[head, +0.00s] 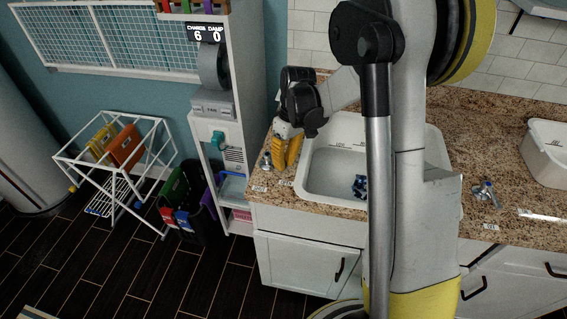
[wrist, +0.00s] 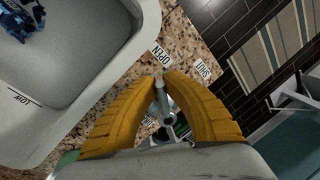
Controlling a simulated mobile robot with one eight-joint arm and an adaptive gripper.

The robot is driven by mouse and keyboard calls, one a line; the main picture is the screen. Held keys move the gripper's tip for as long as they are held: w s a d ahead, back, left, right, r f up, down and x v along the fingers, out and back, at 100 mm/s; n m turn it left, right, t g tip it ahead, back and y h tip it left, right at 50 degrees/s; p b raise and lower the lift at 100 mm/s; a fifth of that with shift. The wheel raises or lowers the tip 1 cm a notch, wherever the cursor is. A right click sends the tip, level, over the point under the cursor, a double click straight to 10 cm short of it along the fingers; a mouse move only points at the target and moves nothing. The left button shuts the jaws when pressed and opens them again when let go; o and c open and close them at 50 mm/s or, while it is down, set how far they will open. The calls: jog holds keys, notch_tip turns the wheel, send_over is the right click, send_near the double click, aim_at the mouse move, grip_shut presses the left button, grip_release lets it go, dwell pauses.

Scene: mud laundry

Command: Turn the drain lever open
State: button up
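The drain lever (wrist: 166,108) is a thin grey metal handle on the counter beside the sink. In the wrist view it shows in the gap between my yellow fingers, with its free end towards the OPEN label (wrist: 161,55). The SHUT label (wrist: 203,69) lies to the right. My gripper (wrist: 163,79) has its two fingertips close together near the lever's end; whether they touch or grip it, I cannot tell. In the head view my gripper (head: 284,167) points down at the sink's left rim, and the small metal fitting (head: 266,161) shows just left of it.
The white sink (head: 325,190) holds a dark blue object (head: 360,186). A second metal fitting (head: 487,194) and a white tub (head: 546,150) are on the granite counter at right. A tall white shelf unit (head: 252,60) stands close left of my gripper.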

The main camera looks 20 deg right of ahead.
jog(key=o, duration=0.5)
jog(key=shift+r, duration=0.1)
jog(key=r, duration=0.4)
jog(key=d+r, duration=0.1)
jog(key=r, duration=0.2)
jog(key=w+d+r, duration=0.1)
jog(key=r, duration=0.3)
jog(key=shift+d+r, duration=0.1)
jog(key=shift+r, duration=0.2)
